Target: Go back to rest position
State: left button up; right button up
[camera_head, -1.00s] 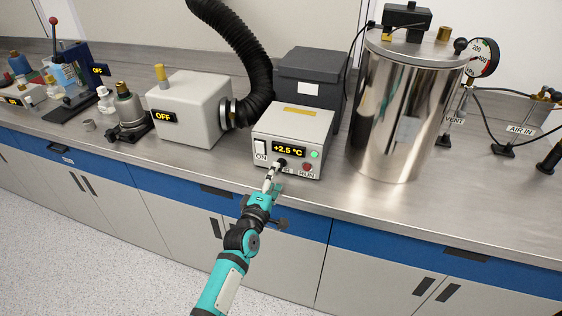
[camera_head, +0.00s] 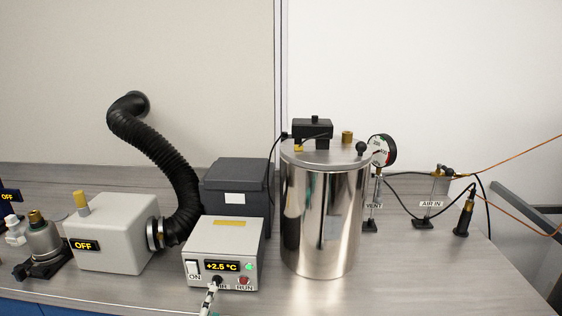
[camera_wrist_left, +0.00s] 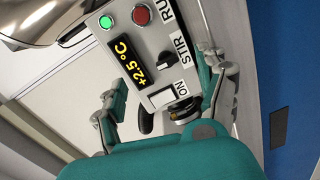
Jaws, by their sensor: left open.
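My left gripper (camera_head: 209,299) shows only by its tip at the bottom edge of the head view, in front of a grey control box (camera_head: 202,238). In the left wrist view the gripper (camera_wrist_left: 168,100) is open, its two fingers spread either side of the box's front panel. Nothing is seen held between them. How far the fingertips are from the knob is unclear. My right gripper is not in view.
A tall steel vessel (camera_head: 322,225) with a gauge (camera_head: 383,150) stands right of the box. A white unit reading OFF (camera_head: 115,235) with a black hose (camera_head: 160,150) stands left. A dark box (camera_head: 236,185) is behind. Thin stands and cables are at right.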

pick_arm(q)
jog(key=s+d+f+m+g, duration=0.1)
jog(key=s+f+m+g, duration=0.15)
jog(key=s, duration=0.25)
jog(key=s+f+m+g+h, duration=0.1)
jog(key=s+f+m+g, duration=0.1)
jog(key=s+m, duration=0.3)
jog(key=s+d+f+m+g, duration=0.1)
jog(key=s+f+m+g, duration=0.15)
jog(key=s, duration=0.35)
jog(key=s+a+m+g+y, duration=0.1)
jog(key=s+a+m+g, duration=0.2)
jog(key=s, duration=0.7)
jog(key=s+a+m+g+y, duration=0.1)
jog(key=s+m+g, duration=0.3)
jog(key=s, duration=0.6)
notch_tip(320, 180, down, 24)
jog(key=s+a+f+g, duration=0.2)
jog(key=s+f, duration=1.5)
jog(key=f, duration=0.1)
jog(key=shift+s+a+f+b, duration=0.2)
jog(key=shift+s+f+b, duration=0.15)
jog(key=shift+b, duration=0.1)
